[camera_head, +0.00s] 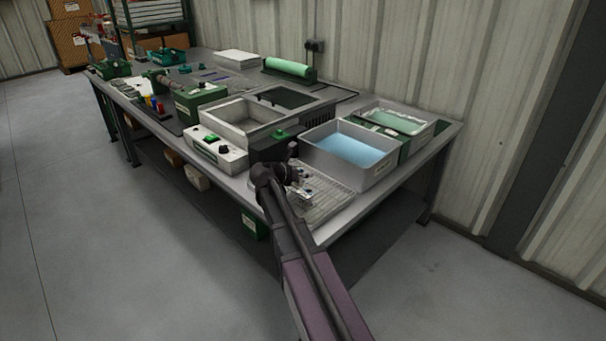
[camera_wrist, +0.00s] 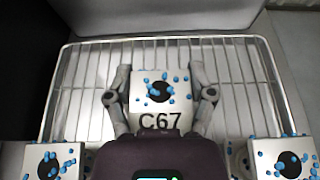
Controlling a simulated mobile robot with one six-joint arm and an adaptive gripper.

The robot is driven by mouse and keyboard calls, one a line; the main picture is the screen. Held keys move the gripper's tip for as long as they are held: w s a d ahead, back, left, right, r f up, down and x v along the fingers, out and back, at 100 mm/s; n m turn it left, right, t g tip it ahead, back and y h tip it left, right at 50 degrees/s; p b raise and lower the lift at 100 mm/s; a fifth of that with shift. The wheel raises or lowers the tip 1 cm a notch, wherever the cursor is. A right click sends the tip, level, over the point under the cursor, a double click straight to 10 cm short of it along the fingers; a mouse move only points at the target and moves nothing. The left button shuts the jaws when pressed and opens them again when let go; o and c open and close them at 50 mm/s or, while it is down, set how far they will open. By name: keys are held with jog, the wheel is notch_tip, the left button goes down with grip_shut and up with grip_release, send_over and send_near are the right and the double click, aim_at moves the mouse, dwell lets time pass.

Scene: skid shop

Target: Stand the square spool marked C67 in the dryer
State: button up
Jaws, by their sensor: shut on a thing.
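The square spool marked C67 (camera_wrist: 155,115) is a pale block with a dark round hole and blue beads or drops on its face. My gripper (camera_wrist: 160,98) has a finger on each side of it and is shut on it, above or on a wire rack (camera_wrist: 90,65). In the head view my gripper (camera_head: 292,180) is over the rack (camera_head: 335,205) at the bench's near end. Two similar spools show at the lower left (camera_wrist: 45,162) and lower right (camera_wrist: 285,158) of the wrist view. No dryer is labelled; an open grey box (camera_head: 215,113) with a dark-windowed lid may be it.
A grey tub of blue liquid (camera_head: 350,153) stands right behind the rack. A dark box with a green knob (camera_head: 275,147) and a white control box (camera_head: 217,147) stand left of it. A green-edged tray (camera_head: 400,118) is behind. Open floor lies left.

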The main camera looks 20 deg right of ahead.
jog(key=shift+f, duration=0.15)
jog(key=o, duration=1.2)
jog(key=shift+o, duration=0.2)
jog(key=shift+r, duration=0.2)
jog(key=shift+s+a+r, duration=0.1)
jog(key=shift+a, duration=0.1)
jog(key=p+v, duration=0.4)
jog(key=v, duration=0.5)
jog(key=shift+s+a+r, duration=0.15)
jog(key=shift+a, duration=0.1)
jog(key=shift+p+v, duration=0.3)
jog(key=shift+v, duration=0.65)
jog(key=shift+s, duration=0.1)
